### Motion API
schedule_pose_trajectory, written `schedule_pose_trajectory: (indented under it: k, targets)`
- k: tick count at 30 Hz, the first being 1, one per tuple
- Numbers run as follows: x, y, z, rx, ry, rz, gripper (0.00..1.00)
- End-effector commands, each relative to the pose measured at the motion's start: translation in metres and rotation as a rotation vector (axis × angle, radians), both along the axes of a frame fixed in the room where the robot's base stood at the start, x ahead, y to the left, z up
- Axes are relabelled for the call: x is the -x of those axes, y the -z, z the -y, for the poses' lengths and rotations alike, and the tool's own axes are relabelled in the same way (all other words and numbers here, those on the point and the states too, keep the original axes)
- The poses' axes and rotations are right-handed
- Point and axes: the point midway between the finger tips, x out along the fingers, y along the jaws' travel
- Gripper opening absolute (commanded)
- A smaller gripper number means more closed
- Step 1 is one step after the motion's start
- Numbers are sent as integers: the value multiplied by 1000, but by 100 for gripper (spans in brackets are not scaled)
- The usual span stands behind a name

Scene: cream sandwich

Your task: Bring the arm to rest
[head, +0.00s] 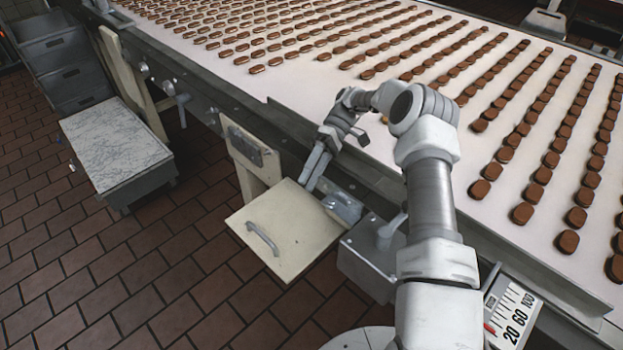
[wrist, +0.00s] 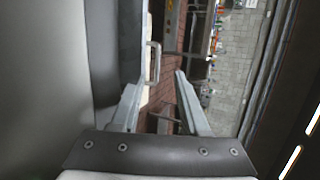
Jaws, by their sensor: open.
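My gripper (head: 317,168) is at the end of my bent arm, over the near edge of the conveyor machine, just above the cream-coloured panel (head: 285,222) with a metal handle (head: 262,238). In the wrist view the two fingers of my gripper (wrist: 157,85) stand apart with nothing between them. The handle also shows in the wrist view (wrist: 154,62), beyond the fingers. Whether the fingertips touch the panel is hard to tell in the head view.
A white conveyor (head: 250,85) carries many rows of brown biscuits. A grey box with a lever (head: 372,255) and a numbered scale (head: 512,318) sit on the machine's side. A marble-topped cart (head: 115,140) stands left. Brick-tiled floor (head: 70,265) is open.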

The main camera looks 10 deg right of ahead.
Motion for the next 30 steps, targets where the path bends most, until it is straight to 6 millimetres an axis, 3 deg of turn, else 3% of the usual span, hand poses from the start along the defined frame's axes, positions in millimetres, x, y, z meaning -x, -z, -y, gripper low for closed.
schedule_pose_trajectory:
  k: [1,20,30]
  targets:
    - [10,14,-7,1,-18,-35,45]
    - [12,12,-12,-9,-24,-42,45]
    - [11,-27,-14,45,-28,-10,45]
